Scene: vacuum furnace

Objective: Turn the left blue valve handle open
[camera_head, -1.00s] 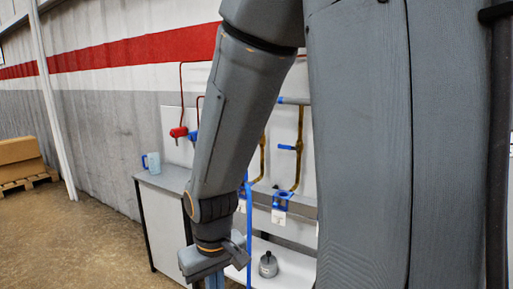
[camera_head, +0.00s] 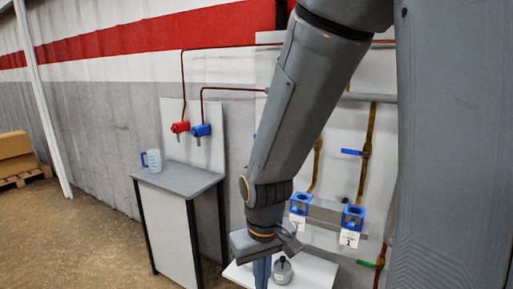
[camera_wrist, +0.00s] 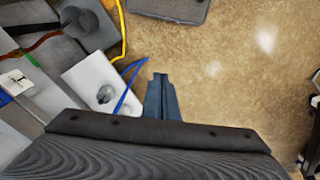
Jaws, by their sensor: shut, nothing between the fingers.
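A blue valve handle (camera_head: 352,152) shows on the right brass-coloured pipe (camera_head: 369,130) on the back panel, lying roughly level. The left brass-coloured pipe (camera_head: 316,165) is partly behind my arm, and I cannot make out a handle on it. A small blue bit (camera_head: 254,136) peeks out at the left edge of my arm; I cannot tell what it is. My gripper (camera_head: 262,271) points down in front of the white lower shelf, low and in front of the pipes. In the wrist view, my gripper (camera_wrist: 160,80) is shut and empty, over the floor.
Two blue holders (camera_head: 353,216) with labels stand below the pipes. A grey metal piece (camera_head: 283,271) sits on the white shelf (camera_head: 315,274).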

